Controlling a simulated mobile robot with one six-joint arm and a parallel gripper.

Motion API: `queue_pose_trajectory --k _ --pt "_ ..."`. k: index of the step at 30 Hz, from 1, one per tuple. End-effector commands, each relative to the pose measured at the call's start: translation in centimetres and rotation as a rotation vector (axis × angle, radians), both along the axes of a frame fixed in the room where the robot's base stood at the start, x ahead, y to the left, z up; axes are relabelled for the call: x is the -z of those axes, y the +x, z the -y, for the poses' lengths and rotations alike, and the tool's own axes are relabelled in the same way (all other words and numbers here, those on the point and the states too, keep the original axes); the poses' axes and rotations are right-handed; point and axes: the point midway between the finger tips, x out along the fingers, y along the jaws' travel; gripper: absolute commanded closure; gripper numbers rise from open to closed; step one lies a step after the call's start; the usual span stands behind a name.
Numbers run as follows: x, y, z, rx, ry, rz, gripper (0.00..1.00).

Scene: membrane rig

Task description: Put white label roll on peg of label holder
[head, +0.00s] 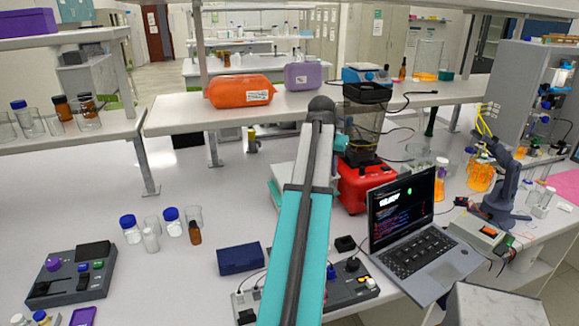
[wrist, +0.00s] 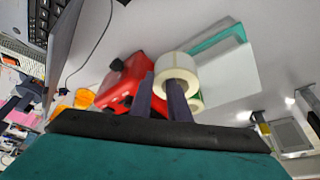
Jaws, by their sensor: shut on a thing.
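The white label roll (wrist: 177,74) is at the tips of my gripper (wrist: 161,88) in the wrist view, its round core hole facing the camera. My gripper is shut on it, with one dark finger beside the roll and the other overlapping its hole. A second pale, round shape (wrist: 196,104) with a bit of green shows just behind the right finger; I cannot tell whether it is another roll. In the head view my arm hides the gripper and the held roll. I cannot make out the label holder or its peg in either view.
A red-based device (head: 367,187) stands on the bench beyond my arm; its red body also shows in the wrist view (wrist: 117,92). An open laptop (head: 412,232) and a control box (head: 352,284) are to the right.

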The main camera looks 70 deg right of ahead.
Motion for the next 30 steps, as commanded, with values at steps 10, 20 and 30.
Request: queue_pose_trajectory --k 10,20,30 --pt "1.1 9.1 -3.4 -0.159 0.002 0.002 1.00" --pt "2.2 19.5 -9.1 -0.360 0.003 0.000 1.00" --pt "3.4 28.9 -16.5 -0.565 0.004 -0.001 1.00"
